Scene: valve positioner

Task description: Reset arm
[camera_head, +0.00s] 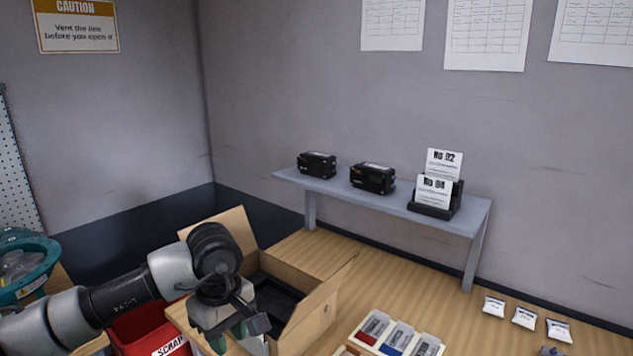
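My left arm comes in from the lower left. Its gripper (238,337) points down in front of the open cardboard box (312,318), overlapping its near side in the picture. The two green-tipped fingers stand apart, and I see nothing held between them. The fingertips are close to the bottom edge of the picture. My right gripper is not in view.
A red scrap bin (143,330) is beside the box, partly behind my arm. A tray of small parts (395,337) lies right of the box. A raised shelf (398,205) holds two black devices (317,164) (373,178) and a card holder (434,200). Small white packets (525,318) lie at right.

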